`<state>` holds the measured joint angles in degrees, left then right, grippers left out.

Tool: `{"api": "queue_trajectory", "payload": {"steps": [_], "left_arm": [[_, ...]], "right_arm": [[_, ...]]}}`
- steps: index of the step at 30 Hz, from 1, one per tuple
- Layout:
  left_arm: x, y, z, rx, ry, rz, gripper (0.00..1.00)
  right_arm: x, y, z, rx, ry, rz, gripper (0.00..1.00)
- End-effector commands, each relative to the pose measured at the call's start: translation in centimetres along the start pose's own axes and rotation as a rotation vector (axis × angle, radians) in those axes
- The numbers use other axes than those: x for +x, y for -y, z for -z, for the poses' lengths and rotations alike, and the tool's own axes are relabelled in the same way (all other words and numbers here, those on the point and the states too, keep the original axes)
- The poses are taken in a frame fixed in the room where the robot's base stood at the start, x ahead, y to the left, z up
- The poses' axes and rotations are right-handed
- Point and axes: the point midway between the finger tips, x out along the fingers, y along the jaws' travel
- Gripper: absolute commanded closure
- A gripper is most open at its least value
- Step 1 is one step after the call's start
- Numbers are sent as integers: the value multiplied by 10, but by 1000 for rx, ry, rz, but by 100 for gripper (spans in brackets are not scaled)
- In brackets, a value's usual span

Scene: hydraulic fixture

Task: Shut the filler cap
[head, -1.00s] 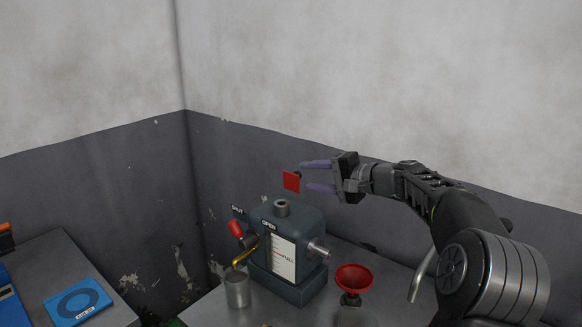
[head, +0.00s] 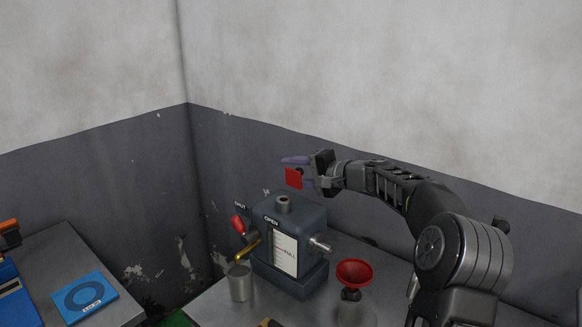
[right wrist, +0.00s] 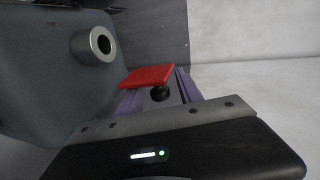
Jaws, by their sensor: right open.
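The blue-grey hydraulic unit (head: 290,240) stands on the metal bench, with a round metal filler neck (head: 283,203) on top. The neck also shows in the right wrist view (right wrist: 93,44), its hole uncovered. The filler cap (head: 293,178) is a red square plate standing open above the neck in the head view; the right wrist view shows the red plate (right wrist: 148,76) with a black knob (right wrist: 160,93). My right gripper (head: 293,172) is open at the cap, its purple fingers either side of the knob. Whether they touch it cannot be told. My left gripper is out of view.
A red funnel (head: 354,272) stands at the unit's right, and a metal cup (head: 239,283) at its front left under a brass spout. A red-handled lever (head: 238,225) is on the unit's left side. A blue plate (head: 85,298) lies on the left bench. Walls close the back.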

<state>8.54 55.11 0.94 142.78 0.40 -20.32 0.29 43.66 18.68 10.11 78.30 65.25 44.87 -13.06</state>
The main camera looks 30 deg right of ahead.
Motion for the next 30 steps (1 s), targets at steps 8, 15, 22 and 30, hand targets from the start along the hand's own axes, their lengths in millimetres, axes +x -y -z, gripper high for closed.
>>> {"api": "queue_trajectory", "payload": {"steps": [8,15,22,30], "left_arm": [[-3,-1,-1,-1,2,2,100],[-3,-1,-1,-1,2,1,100],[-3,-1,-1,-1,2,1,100],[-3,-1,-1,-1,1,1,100]], "right_arm": [[10,0,0,-1,0,1,57],[10,0,0,0,-1,0,67],[10,0,0,0,-1,0,86],[10,0,0,0,-1,0,100]]}}
